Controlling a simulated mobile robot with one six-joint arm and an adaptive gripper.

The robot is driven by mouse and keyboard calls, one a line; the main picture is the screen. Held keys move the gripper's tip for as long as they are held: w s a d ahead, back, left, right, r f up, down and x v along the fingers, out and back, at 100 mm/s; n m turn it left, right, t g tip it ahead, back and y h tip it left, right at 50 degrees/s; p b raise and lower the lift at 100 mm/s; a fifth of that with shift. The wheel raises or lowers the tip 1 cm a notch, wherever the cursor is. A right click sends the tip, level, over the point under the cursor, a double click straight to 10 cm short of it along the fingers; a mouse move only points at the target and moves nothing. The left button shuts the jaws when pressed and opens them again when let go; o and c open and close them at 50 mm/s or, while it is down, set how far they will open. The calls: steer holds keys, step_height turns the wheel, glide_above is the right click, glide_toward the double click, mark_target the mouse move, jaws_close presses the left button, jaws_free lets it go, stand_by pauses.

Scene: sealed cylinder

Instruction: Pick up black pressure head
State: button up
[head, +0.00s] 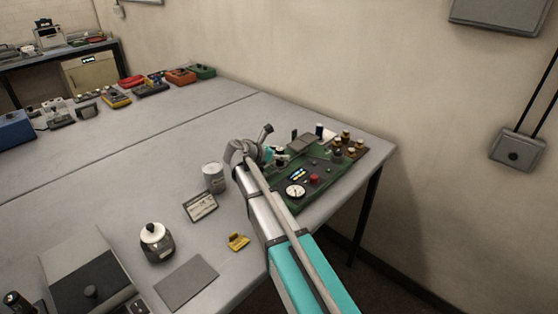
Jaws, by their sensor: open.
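My arm reaches from the bottom of the head view to the left end of a green control panel (320,178). My gripper (268,155) is over that end, open, small and partly hidden by my own wrist. I cannot tell for sure which thing is the black pressure head. A dark round jar with a white collar and a black top (154,240) stands upright on the table, well to the left of my gripper.
The grey table (130,180) has free room in its middle. A can (213,176), a small framed meter (200,205), a yellow piece (237,242) and a grey plate (186,283) lie near my arm. Brass-topped parts (346,139) stand at the panel's back. The wall is close behind.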

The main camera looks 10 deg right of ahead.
stand_by(0.4)
jaws_close()
